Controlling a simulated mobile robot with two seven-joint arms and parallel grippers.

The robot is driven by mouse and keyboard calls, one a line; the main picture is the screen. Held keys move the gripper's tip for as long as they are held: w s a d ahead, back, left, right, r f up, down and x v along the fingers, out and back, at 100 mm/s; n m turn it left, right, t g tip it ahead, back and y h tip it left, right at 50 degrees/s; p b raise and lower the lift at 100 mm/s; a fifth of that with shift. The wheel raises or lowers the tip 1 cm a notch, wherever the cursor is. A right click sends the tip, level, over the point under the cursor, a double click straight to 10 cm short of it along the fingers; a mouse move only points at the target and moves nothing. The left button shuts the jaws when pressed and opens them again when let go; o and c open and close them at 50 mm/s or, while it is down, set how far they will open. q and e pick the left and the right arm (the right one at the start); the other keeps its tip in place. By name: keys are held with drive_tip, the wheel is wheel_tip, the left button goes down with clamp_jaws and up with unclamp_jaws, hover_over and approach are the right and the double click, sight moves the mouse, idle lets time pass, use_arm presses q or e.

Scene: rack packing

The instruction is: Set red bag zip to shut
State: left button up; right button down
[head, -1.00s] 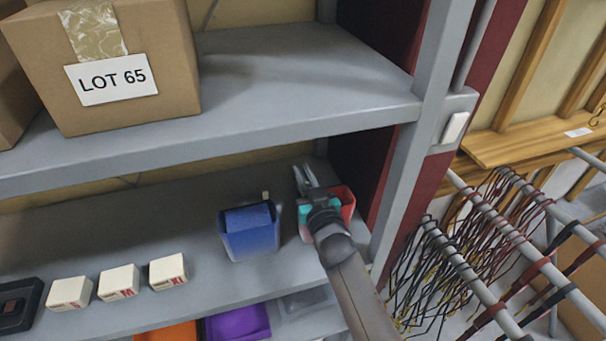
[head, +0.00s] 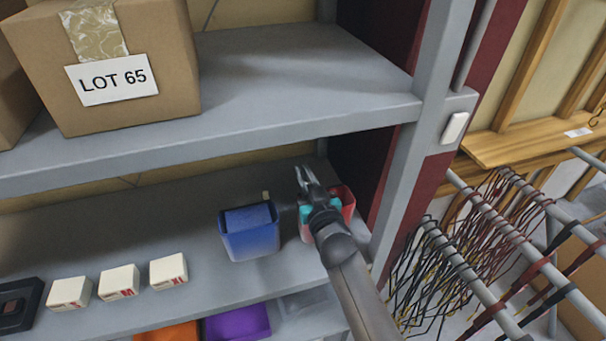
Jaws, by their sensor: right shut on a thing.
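The red bag (head: 347,203) stands on the middle shelf near the right post. It is mostly hidden behind my right gripper, and a teal patch shows beside the gripper. My right gripper (head: 306,176) reaches over the red bag from the lower right, its fingers at the bag's upper left. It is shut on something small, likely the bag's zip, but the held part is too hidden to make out. How far the zip is closed cannot be told. My left gripper is not in view.
A blue bag (head: 250,236) stands just left of the red one. Several small white boxes (head: 119,281) and a dark device (head: 17,306) sit further left. The upper shelf (head: 290,75) overhangs, and the grey post (head: 408,165) stands close right.

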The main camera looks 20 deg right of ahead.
drive_tip(key=d+p, duration=0.1)
drive_tip(key=d, duration=0.3)
drive_tip(key=c, duration=0.9)
unclamp_jaws()
drive_tip(key=s, duration=1.5)
drive_tip(key=shift+d, duration=0.2)
